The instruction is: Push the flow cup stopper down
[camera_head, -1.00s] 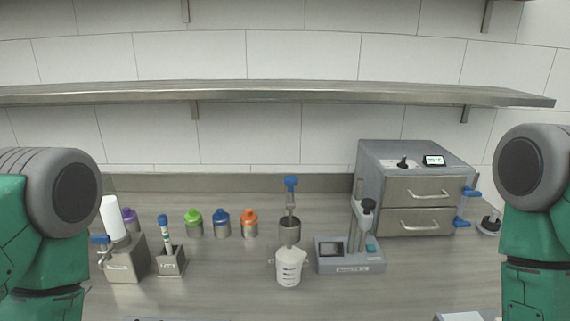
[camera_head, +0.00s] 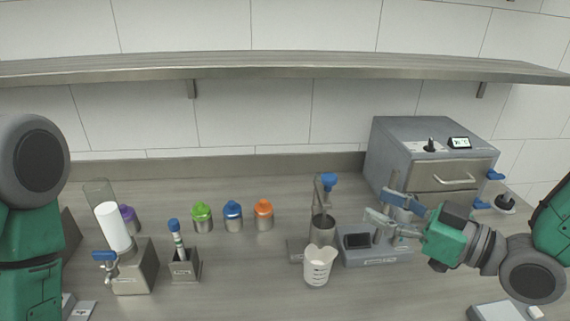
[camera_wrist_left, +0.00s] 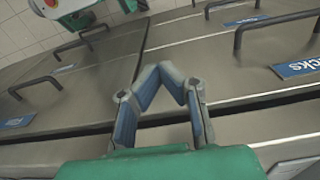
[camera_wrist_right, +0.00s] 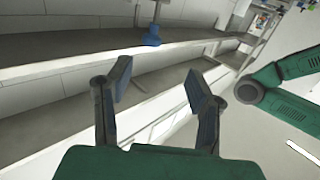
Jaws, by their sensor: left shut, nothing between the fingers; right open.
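The flow cup (camera_head: 322,229) is a metal cup on a stand at the centre of the bench. Its stopper (camera_head: 329,181) has a blue knob on a thin metal rod standing above the cup. A white beaker (camera_head: 318,266) is at the cup's front. My right gripper (camera_head: 378,203) is open and empty, to the right of the stopper and apart from it. In the right wrist view, a blue knob (camera_wrist_right: 152,38), apparently the stopper, shows beyond the open fingers. My left gripper (camera_wrist_left: 172,72) is shut and empty in front of drawers, outside the head view.
A grey device (camera_head: 375,252) with a small screen stands right of the cup, close beneath my right gripper. A grey drawer unit (camera_head: 440,150) is behind. Green (camera_head: 202,218), blue and orange lidded jars stand left. A shelf (camera_head: 270,68) spans the wall above.

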